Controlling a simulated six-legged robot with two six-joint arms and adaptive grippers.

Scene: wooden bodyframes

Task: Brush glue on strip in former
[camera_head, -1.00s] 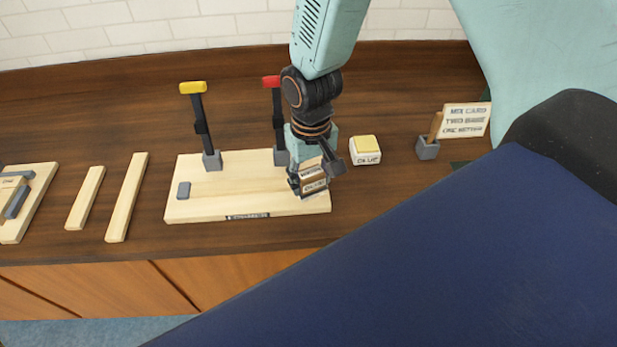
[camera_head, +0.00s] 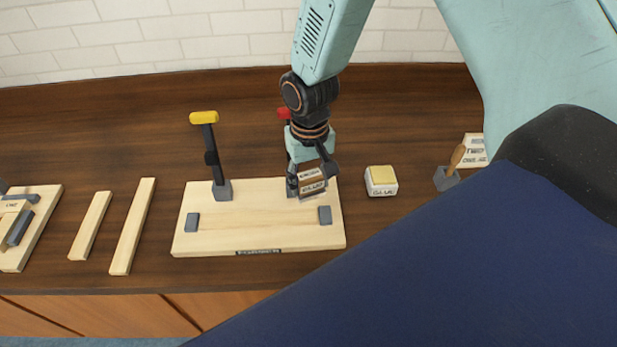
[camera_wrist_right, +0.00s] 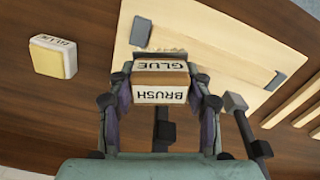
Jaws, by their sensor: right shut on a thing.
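My right gripper (camera_head: 312,178) is shut on the glue brush (camera_head: 312,187), a block-like handle labelled GLUE and BRUSH; its label faces the right wrist view (camera_wrist_right: 160,82). The brush is over the right part of the pale wooden former (camera_head: 250,232), left of and behind its right grey block (camera_head: 325,215). Its bristles are mostly hidden, so I cannot tell whether they touch the wood. A second grey block (camera_head: 193,221) is at the former's left. Two pale strips (camera_head: 132,226) (camera_head: 90,226) lie on the bench left of the former. My left gripper is not in view.
A yellow-lidded glue pot (camera_head: 381,181) stands right of the former. A yellow-topped clamp (camera_head: 209,155) and a red-topped clamp (camera_head: 284,113) rise at its back. A grey holder (camera_head: 446,178) and card (camera_head: 474,150) are farther right. Another wooden assembly (camera_head: 38,232) is far left.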

